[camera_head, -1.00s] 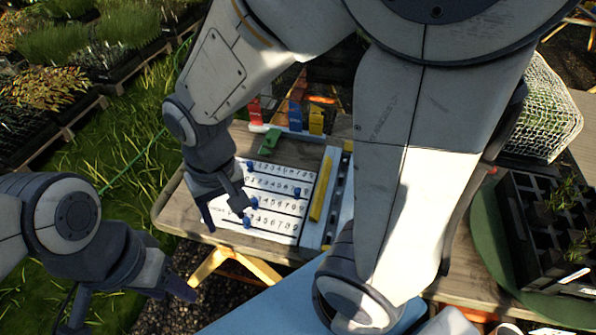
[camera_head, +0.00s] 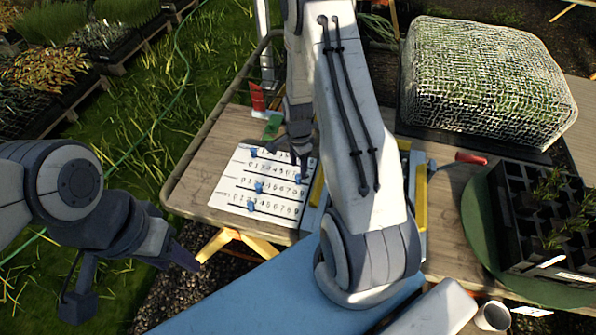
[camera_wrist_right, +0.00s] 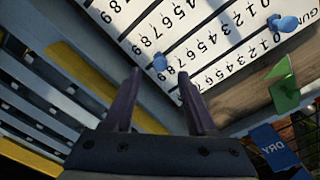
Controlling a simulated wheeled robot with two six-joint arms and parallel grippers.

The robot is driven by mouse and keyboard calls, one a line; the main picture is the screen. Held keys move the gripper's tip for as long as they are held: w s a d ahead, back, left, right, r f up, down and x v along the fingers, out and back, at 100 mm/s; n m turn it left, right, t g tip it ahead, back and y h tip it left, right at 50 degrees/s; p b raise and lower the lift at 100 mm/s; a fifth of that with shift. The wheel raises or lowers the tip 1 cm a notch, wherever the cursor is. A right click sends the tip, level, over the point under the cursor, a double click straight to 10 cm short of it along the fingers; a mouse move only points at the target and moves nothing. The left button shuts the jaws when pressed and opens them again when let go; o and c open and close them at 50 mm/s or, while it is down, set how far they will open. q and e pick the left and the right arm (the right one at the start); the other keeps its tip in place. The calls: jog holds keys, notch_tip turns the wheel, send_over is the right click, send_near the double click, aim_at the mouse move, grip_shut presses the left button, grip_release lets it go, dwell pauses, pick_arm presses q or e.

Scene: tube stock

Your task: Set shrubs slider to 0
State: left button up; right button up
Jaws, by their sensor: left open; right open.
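A white slider board (camera_head: 225,190) with rows of printed digits and blue knobs lies on the wooden table. One blue knob (camera_head: 253,153) is at the top row's left end, two (camera_head: 259,188) (camera_head: 251,206) are in the left part of lower rows, and one (camera_head: 299,179) is near a row's right end. The row labels are too small to read. My right gripper (camera_wrist_right: 160,78) is open and empty at the board's right side; a blue knob (camera_wrist_right: 160,63) shows just beyond the gap between its fingertips. My left gripper (camera_head: 186,258) is open, off the table's left front.
A green clip (camera_head: 272,127) and red tag (camera_head: 257,96) stand behind the board. A blue tag (camera_wrist_right: 273,146) shows in the wrist view. A yellow-edged rack (camera_head: 421,200) is right of the board. A netted crate (camera_head: 485,85) and black seedling tray (camera_head: 520,215) stand farther right.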

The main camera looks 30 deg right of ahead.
aim_at(298, 176)
jog(key=shift+f, duration=1.95)
grip_shut()
